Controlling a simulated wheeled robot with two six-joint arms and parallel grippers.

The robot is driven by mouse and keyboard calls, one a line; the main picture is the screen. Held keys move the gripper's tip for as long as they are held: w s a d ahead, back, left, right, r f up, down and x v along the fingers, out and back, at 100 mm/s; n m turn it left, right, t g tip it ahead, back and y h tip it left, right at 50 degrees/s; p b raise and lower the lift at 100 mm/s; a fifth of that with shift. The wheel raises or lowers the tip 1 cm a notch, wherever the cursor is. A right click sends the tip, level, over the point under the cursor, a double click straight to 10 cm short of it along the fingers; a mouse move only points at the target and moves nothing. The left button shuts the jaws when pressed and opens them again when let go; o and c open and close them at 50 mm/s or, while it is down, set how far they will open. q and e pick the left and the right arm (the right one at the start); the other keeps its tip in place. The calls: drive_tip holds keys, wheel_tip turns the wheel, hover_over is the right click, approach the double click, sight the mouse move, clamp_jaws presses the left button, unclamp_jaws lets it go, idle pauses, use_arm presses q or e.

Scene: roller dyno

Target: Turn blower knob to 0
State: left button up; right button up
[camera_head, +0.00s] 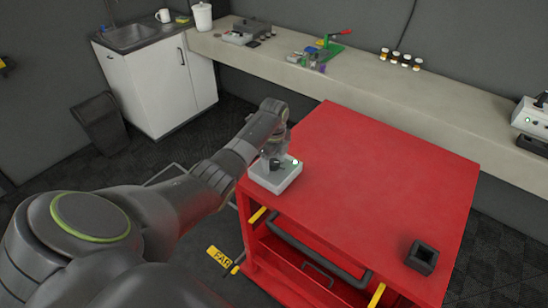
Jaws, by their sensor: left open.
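A small light-grey control box (281,182) sits near the left corner of the red cart's top. A dark knob (276,166) shows on its upper face, and a small green-white light (295,162) is beside it. The knob's pointer and scale are too small to read. My left arm comes in from the left, and its open left gripper (275,158) points down at the box, over or around the knob. I cannot tell whether the fingers touch the knob. My right gripper is not in view.
The red cart's top (370,155) is mostly clear, with a black square holder (422,257) near its front right. Behind it runs a long bench (375,85) with small bottles, tools and a device. A sink cabinet (160,85) and dark bin (100,122) stand at left.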

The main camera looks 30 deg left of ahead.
use_arm(q)
drive_tip(key=c, duration=1)
